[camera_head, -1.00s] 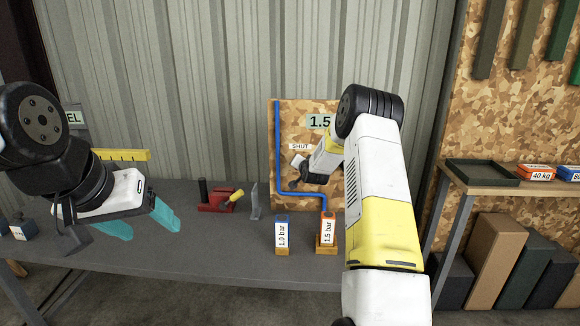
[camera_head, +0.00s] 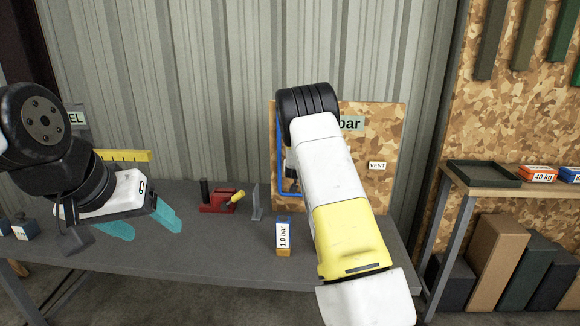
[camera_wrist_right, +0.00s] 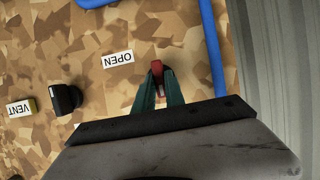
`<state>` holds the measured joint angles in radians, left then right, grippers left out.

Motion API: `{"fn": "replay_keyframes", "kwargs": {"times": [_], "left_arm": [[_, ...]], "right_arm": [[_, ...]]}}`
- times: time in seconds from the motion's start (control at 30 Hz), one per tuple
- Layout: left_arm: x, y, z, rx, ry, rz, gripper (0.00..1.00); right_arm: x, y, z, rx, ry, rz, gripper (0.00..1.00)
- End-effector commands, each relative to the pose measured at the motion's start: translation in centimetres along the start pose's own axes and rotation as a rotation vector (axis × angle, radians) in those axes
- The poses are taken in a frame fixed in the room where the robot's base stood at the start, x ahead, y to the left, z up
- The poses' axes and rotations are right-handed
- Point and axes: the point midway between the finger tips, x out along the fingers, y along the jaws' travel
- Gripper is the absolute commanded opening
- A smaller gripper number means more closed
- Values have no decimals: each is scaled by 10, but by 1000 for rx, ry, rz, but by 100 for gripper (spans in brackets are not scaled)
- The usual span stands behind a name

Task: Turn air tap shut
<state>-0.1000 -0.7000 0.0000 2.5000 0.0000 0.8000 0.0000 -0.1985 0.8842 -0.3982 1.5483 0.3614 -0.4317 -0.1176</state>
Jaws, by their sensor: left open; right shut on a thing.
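The red air tap handle (camera_wrist_right: 157,68) shows in the right wrist view on the chipboard panel (camera_wrist_right: 95,30), below and right of an upside-down OPEN label (camera_wrist_right: 117,60). My right gripper (camera_wrist_right: 158,80) is shut on this handle, one teal finger on each side. In the head view my right arm hides the tap, the SHUT label and most of the gripper.
A blue pipe (camera_wrist_right: 210,45) runs beside the tap. A black fitting (camera_wrist_right: 66,98) and VENT label (camera_wrist_right: 20,108) lie to the left in the wrist view. On the bench (camera_head: 180,250) stand a 1.0 bar block (camera_head: 283,237) and a red tool (camera_head: 215,203). A shelf (camera_head: 500,185) stands right.

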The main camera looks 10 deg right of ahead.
Motion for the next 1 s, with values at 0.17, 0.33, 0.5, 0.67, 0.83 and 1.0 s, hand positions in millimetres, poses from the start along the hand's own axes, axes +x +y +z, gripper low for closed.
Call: {"fn": "replay_keyframes", "kwargs": {"times": [0.17,0.33,0.5,0.67,0.83,1.0], "left_arm": [[0,0,0,0,0,0,67],[0,0,0,0,0,0,67],[0,0,0,0,0,0,67],[0,0,0,0,0,0,67],[0,0,0,0,0,0,67],[0,0,0,0,0,0,67]], "right_arm": [[0,0,2,-9,-4,3,0],[0,0,2,-9,-4,3,0],[0,0,2,-9,-4,2,30],[0,0,2,-8,-3,2,36],[0,0,1,-7,-2,2,36],[-15,0,0,-6,-1,2,36]]}}
